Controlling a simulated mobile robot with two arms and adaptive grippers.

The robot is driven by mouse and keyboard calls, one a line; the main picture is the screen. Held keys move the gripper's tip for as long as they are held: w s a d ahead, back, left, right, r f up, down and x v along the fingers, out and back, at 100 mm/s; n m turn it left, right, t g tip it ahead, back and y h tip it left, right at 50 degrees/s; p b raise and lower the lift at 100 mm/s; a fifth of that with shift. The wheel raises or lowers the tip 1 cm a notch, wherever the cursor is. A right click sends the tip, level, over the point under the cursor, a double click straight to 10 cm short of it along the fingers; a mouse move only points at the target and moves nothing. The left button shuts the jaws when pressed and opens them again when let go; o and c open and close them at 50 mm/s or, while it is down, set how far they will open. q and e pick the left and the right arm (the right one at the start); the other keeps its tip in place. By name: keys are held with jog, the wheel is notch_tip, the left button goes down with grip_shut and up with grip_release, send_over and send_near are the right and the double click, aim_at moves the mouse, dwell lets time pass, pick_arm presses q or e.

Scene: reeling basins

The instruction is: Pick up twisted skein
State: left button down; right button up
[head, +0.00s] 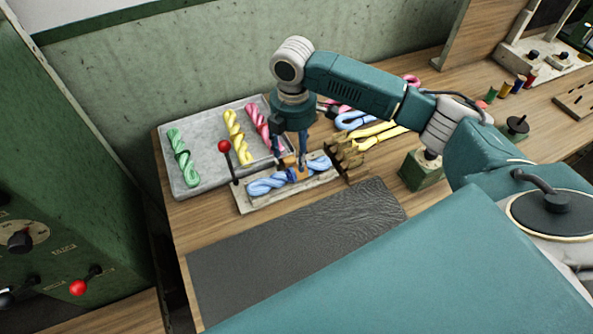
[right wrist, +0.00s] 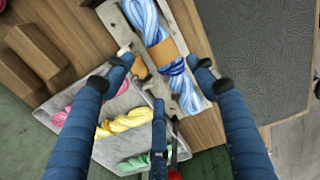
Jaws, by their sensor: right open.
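A blue twisted skein (head: 266,186) lies on a pale narrow plate (head: 244,207) on the table. In the right wrist view the skein (right wrist: 184,92) runs between my fingers, with an orange-brown band (right wrist: 165,52) around its middle. My right gripper (head: 291,166) is over the middle of the skein, pointing down. In the right wrist view its open fingers (right wrist: 161,65) stand on either side of the skein. A third finger lies below the band. I cannot tell whether any finger touches the skein. My left gripper is not in view.
A grey tray (head: 206,140) at the left holds green (head: 183,158), yellow (head: 237,137) and pink (head: 262,128) skeins. A red-knobbed lever (head: 224,147) stands beside the plate. A wooden notched rack (head: 346,160) is close on the right. The dark mat (head: 300,245) in front is clear.

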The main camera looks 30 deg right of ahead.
aim_at(296, 166)
jog(key=shift+s+f, duration=0.2)
jog(key=shift+f, duration=0.45)
jog(key=shift+d+f+p, duration=0.1)
jog(key=shift+f+p, duration=0.25)
jog(key=shift+p, duration=0.05)
notch_tip(296, 166, down, 4)
jog(key=shift+w+d+r+p, duration=0.1)
jog(key=shift+d+p, duration=0.05)
jog(key=shift+p, duration=0.65)
jog(key=shift+f, duration=0.35)
jog(key=c, duration=0.9)
jog(key=shift+c, duration=0.2)
